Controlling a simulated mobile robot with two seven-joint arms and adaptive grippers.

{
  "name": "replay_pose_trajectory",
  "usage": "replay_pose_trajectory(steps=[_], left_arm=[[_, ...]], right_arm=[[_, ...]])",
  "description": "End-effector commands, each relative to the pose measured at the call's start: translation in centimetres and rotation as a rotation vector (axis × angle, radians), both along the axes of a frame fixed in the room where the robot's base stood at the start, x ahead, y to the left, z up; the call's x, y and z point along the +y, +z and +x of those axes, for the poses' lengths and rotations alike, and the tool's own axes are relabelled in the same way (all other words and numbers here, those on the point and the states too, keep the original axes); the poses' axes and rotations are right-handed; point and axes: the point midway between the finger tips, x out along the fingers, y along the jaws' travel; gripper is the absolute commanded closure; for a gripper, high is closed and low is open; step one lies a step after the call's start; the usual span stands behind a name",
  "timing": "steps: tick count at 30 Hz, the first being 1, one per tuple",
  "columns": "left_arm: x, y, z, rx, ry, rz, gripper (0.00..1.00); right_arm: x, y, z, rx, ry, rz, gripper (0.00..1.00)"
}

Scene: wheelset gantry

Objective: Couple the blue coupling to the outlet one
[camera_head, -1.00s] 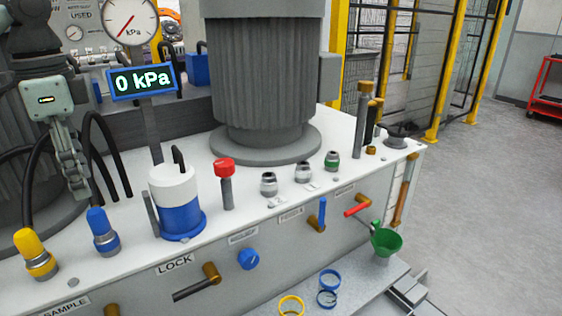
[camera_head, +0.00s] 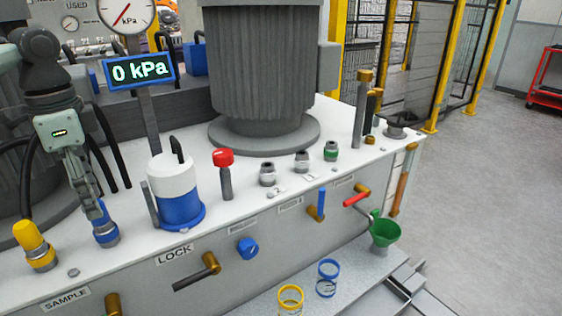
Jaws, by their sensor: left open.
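The blue coupling (camera_head: 106,237) stands upright on the white bench top at the left. Its upper part is largely hidden by my left gripper (camera_head: 96,212), whose open fingers come down over it from above. I cannot tell whether the fingers touch it. Three short metal outlet fittings stand in a row in the middle of the bench: a near one (camera_head: 267,174), a middle one (camera_head: 302,161) and a green-banded far one (camera_head: 331,151). The small labels by them are too small to read, so I cannot tell which is outlet one. My right gripper is not in view.
A yellow coupling (camera_head: 36,246) stands left of the blue one. A white-and-blue canister (camera_head: 178,192) and a red-topped post (camera_head: 224,172) stand between the blue coupling and the fittings. The gauge display (camera_head: 139,70) reads 0 kPa. Handles and a green funnel (camera_head: 385,233) project from the front.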

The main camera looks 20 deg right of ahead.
Motion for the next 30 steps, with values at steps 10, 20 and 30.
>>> replay_pose_trajectory(steps=[10, 20, 30], left_arm=[[0.0, -2.7, 0.0, 0.001, 0.001, 0.0, 0.52], [0.0, -2.8, 0.0, 0.0, 0.001, 0.0, 0.52], [0.0, -2.9, 0.0, 0.003, 0.001, -0.002, 0.52]], right_arm=[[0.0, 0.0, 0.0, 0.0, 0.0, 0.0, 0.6], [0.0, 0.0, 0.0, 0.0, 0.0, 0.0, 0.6], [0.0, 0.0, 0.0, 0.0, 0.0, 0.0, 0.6]])
